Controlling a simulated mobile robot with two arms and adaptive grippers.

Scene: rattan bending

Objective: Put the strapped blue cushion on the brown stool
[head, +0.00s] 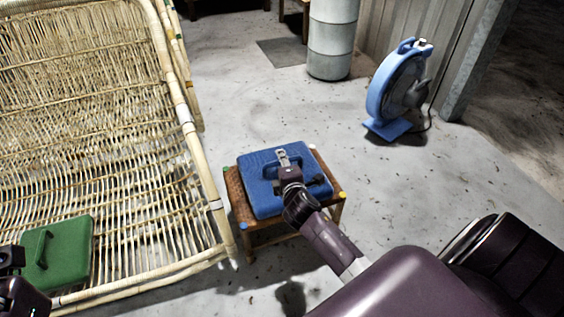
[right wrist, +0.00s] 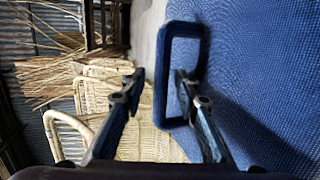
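The strapped blue cushion (head: 262,200) lies on the woven top of the brown stool (head: 240,208) in the head view, turned slightly against it. My right gripper (head: 288,170) is over the cushion. In the right wrist view, the cushion's blue surface (right wrist: 270,90) fills the right side, with its strap loop (right wrist: 163,75) standing out from it. The right gripper (right wrist: 157,90) is open there; the near side of the loop lies between its fingertips, with no visible grip. My left gripper (head: 10,262) shows only partly at the lower left edge, beside a green cushion; its fingers are unclear.
A large rattan frame (head: 218,205) stands on the left, close to the stool, with the green strapped cushion (head: 70,250) on it. A blue fan (head: 395,95) and a grey cylinder (head: 332,40) stand behind.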

